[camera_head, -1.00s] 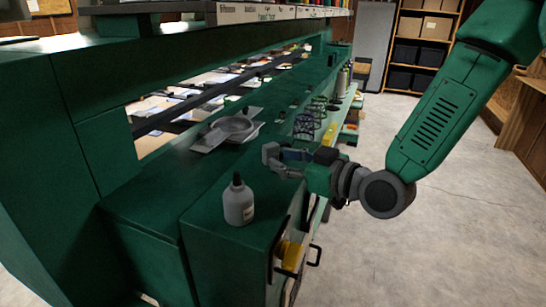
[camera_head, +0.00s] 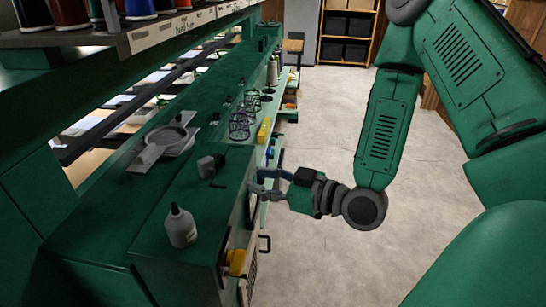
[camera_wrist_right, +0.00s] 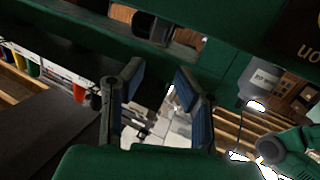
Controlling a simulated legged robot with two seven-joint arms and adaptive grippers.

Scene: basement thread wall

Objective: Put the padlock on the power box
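A small grey and black object (camera_head: 207,166), which looks like the padlock, sits on top of the green box (camera_head: 165,225), which I take for the power box. A thin dark piece lies against its right side. A grey block that may be the padlock also shows in the right wrist view (camera_wrist_right: 142,23). My right gripper (camera_head: 257,181) is at the box's right edge, apart from the padlock. In the right wrist view its blue-padded fingers (camera_wrist_right: 160,88) stand apart with nothing between them. My left gripper is not in view.
A grey bottle (camera_head: 180,227) stands nearer on the box top. A yellow part (camera_head: 235,262) and a black handle (camera_head: 265,244) stick out from the box's right face. The floor (camera_head: 310,230) at right is clear.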

